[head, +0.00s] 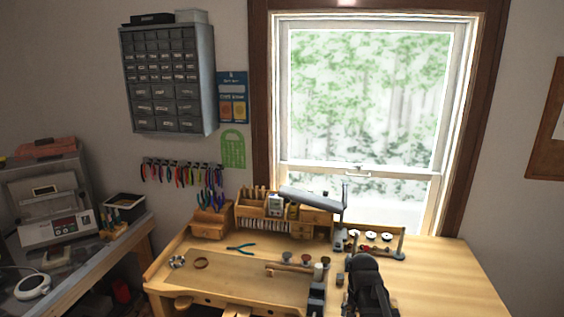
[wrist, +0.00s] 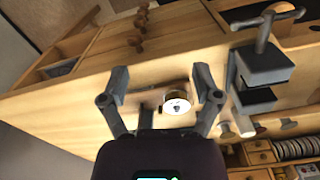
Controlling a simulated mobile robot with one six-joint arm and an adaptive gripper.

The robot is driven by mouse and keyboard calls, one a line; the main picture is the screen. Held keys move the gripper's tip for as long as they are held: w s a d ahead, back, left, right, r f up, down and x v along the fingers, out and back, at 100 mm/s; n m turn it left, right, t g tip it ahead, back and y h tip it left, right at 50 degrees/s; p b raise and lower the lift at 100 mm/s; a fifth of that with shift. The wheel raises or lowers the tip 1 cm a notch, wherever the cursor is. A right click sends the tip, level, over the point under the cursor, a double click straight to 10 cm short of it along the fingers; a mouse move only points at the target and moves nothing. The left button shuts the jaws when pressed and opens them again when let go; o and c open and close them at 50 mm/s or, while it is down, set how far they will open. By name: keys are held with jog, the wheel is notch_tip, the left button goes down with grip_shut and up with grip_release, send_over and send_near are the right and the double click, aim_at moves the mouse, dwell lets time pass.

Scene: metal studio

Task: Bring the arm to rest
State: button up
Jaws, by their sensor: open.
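My gripper (wrist: 161,82) is open in the wrist view, with its two dark fingers spread apart and nothing held between them. A small round white-faced thing (wrist: 178,105) shows beyond the gap between the fingers, near the right finger; I cannot tell how far off it is. My dark arm (head: 368,285) shows at the bottom of the head view, in front of the wooden workbench (head: 440,275). The fingers cannot be made out in the head view.
A grey vise (wrist: 262,65) is right of the fingers. In the head view, a hammer (head: 288,268), blue pliers (head: 240,247) and a spool rack (head: 375,243) are on the bench, with a lamp (head: 312,200) over the back. The bench's right side is clear.

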jog(key=s+a+f+n+b, duration=0.1)
jog(key=s+a+n, duration=0.3)
jog(key=s, duration=0.4)
jog(key=shift+a+f+n, duration=0.3)
jog(key=shift+a+n, duration=0.1)
dwell(0.8)
